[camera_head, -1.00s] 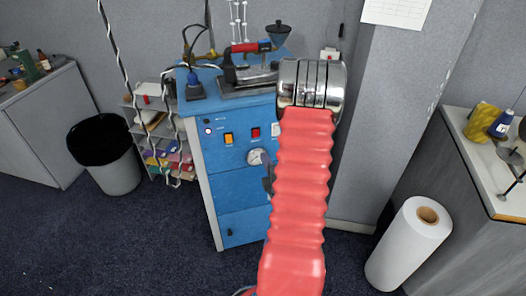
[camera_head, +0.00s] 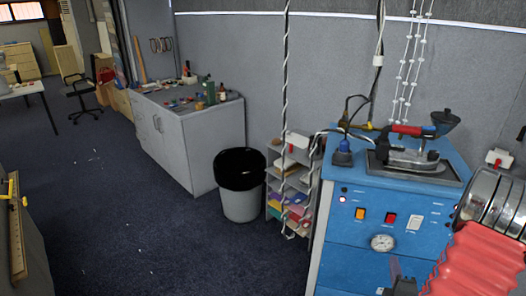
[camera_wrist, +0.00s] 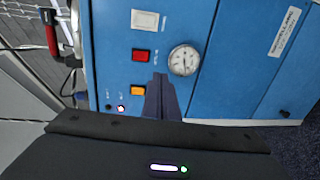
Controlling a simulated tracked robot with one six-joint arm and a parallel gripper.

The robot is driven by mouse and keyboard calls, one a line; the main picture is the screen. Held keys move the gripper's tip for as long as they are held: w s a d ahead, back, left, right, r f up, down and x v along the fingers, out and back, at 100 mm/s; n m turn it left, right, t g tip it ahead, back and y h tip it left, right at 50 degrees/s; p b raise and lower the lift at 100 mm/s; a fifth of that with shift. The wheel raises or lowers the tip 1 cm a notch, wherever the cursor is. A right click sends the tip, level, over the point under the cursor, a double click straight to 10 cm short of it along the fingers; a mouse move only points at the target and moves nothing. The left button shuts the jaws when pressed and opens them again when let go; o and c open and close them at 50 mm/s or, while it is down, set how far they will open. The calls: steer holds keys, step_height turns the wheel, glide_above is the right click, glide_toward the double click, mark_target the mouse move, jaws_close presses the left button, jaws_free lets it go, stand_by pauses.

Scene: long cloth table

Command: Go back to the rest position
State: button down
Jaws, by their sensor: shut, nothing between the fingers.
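My gripper (camera_wrist: 161,98) shows in the wrist view as dark fingers, shut and empty, pointing at the front of the blue machine (camera_wrist: 235,75). A part of the gripper also shows in the head view, low in front of the blue machine (camera_head: 352,262). My red ribbed arm with its metal cuff fills the lower right of the head view and hides the machine's right side. The gripper appears apart from the panel, but the gap is hard to judge.
An iron (camera_head: 412,157) sits on top of the machine, with cables hanging above. A black-lined bin (camera_head: 241,205) and a shelf rack (camera_head: 285,190) stand left of it. A grey cabinet (camera_head: 205,150) is farther left. The dark carpet (camera_head: 130,230) is open. A ruler (camera_head: 16,240) is at the left edge.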

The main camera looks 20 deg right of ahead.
steer(key=s+a+f+m+g+y, duration=0.1)
steer(key=s+f+m+g+y, duration=0.1)
steer(key=s+f+m+g, duration=0.3)
steer(key=s+a+f+m+g+y, duration=0.15)
steer(key=f+m, duration=0.25)
steer(key=f, duration=0.4)
steer(key=w+a+r+m+y, duration=0.1)
steer(key=a+r+y, duration=0.2)
steer(key=a+r, duration=1.4)
steer(key=w+a+r+g+y, duration=0.1)
steer(key=a+r+y, duration=0.2)
steer(key=a+r, duration=1.5)
steer(key=a, duration=0.3)
steer(key=shift+w+a+m, duration=0.15)
steer(key=shift+w+m, duration=0.25)
